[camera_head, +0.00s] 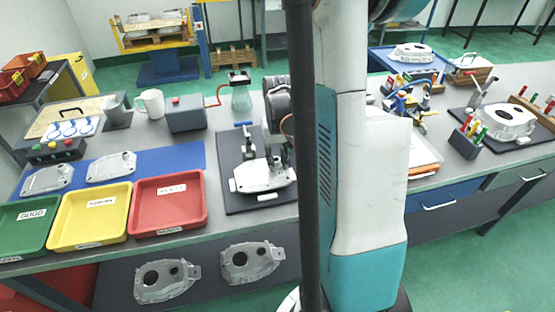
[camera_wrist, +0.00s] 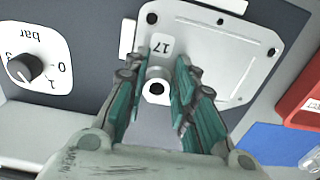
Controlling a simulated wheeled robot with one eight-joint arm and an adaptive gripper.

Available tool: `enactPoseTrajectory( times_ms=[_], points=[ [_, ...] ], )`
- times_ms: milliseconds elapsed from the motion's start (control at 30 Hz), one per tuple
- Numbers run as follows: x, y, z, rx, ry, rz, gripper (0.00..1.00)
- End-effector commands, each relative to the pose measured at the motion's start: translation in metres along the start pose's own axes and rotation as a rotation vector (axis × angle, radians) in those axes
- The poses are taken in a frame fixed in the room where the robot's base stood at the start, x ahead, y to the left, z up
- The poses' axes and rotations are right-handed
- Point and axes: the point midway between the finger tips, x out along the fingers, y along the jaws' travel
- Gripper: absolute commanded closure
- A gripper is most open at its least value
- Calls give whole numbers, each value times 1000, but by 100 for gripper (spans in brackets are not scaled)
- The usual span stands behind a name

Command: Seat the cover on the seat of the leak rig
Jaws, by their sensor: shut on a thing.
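The cover (camera_head: 262,179) is a pale grey casting over the dark plate of the leak rig (camera_head: 238,205). In the wrist view the cover (camera_wrist: 215,55) carries the label 17 and has holes near its corners. In the head view my gripper (camera_head: 277,154) points down onto the cover. The seat is hidden under the cover, and I cannot tell whether the cover touches it.
A pressure dial (camera_wrist: 35,60) marked bar lies beside the cover. The red tray (camera_head: 168,203), yellow tray (camera_head: 88,216) and blue mat (camera_head: 190,156) are to the left. A grey box (camera_head: 187,115) and a flask (camera_head: 241,99) stand behind. My arm hides part of the bench.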

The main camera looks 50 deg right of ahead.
Motion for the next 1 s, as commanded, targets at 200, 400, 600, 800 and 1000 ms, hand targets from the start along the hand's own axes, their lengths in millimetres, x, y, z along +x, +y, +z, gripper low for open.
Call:
enactPoseTrajectory(
  times_ms=[200, 400, 600, 800, 1000],
  points=[
    [4, 0, 0, 0, 0, 0, 100],
    [9, 0, 0, 0, 0, 0, 100],
    [13, 0, 0, 0, 0, 0, 100],
    [18, 0, 0, 0, 0, 0, 100],
    [21, 0, 0, 0, 0, 0, 69]
  ],
)
